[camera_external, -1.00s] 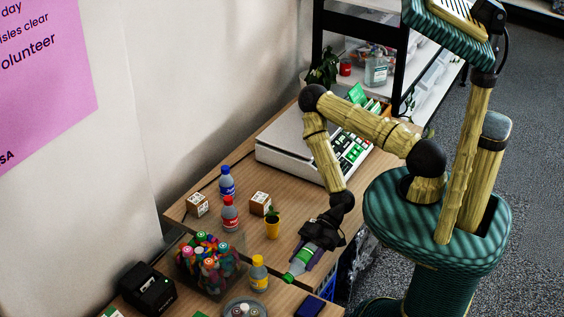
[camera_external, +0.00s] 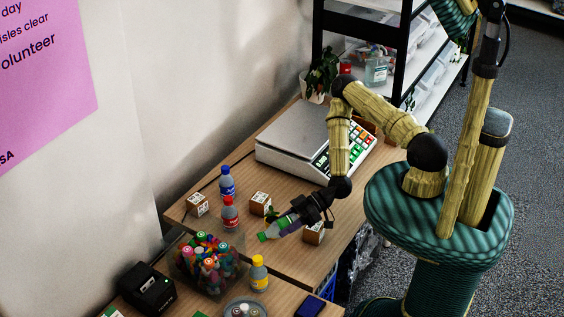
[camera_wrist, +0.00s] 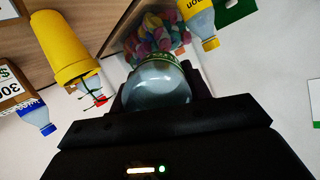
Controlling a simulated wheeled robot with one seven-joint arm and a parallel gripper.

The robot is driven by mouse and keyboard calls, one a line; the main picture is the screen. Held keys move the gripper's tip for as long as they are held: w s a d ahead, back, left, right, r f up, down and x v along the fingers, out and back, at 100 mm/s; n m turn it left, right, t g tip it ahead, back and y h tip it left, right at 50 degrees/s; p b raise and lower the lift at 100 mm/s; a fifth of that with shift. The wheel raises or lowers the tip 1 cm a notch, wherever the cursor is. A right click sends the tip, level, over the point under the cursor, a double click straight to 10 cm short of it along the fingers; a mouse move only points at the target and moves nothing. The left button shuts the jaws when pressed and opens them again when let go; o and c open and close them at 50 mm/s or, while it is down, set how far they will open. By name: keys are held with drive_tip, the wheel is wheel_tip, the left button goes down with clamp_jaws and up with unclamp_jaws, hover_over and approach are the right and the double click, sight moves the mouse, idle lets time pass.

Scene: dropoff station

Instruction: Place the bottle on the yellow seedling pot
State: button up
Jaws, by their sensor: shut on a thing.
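My gripper (camera_external: 304,214) is shut on a clear bottle with a green label and green cap (camera_external: 280,228). The bottle is tilted far over, its cap end pointing left and down in the external view. In the wrist view the bottle's rounded clear end (camera_wrist: 158,85) sits between the fingers. The yellow seedling pot (camera_wrist: 62,45) stands beside the bottle at upper left in the wrist view, with a small green seedling (camera_wrist: 97,97). In the external view the bottle covers the pot, and only some leaves (camera_external: 271,213) show. Whether bottle and pot touch I cannot tell.
Red-capped (camera_external: 229,214), blue-capped (camera_external: 227,182) and yellow-capped (camera_external: 259,273) bottles stand nearby. Labelled cubes (camera_external: 260,203) stand beside them, one (camera_external: 314,234) under my gripper. A clear bin of colourful bottles (camera_external: 180,273) is at left front; a scale (camera_external: 292,140) stands behind.

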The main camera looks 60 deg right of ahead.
drive_tip(key=w+d+f+m+t+h+b, duration=0.1)
drive_tip(key=w+d+m+t+h, duration=0.1)
drive_tip(key=d, duration=0.6)
drive_tip(key=w+d+f+m+t+h, duration=0.2)
drive_tip(key=w+d+m+h, duration=0.2)
drive_tip(key=d, duration=0.5)
drive_tip(key=w+d+f+m+t+h+b, duration=0.1)
drive_tip(key=w+d+f+m+t+h, duration=0.1)
drive_tip(key=d+m+h, duration=0.3)
drive_tip(key=shift+w+d+f+m+t+b, duration=0.15)
drive_tip(key=shift+w+d, duration=0.2)
drive_tip(key=shift+d, duration=0.55)
drive_tip(key=shift+w+d+r+m+t+b, duration=0.15)
drive_tip(key=shift+w+d, duration=0.2)
drive_tip(key=shift+d, duration=0.55)
drive_tip(key=shift+d+h, duration=0.2)
drive_tip(key=shift+h, duration=0.1)
drive_tip(key=shift+a, duration=0.15)
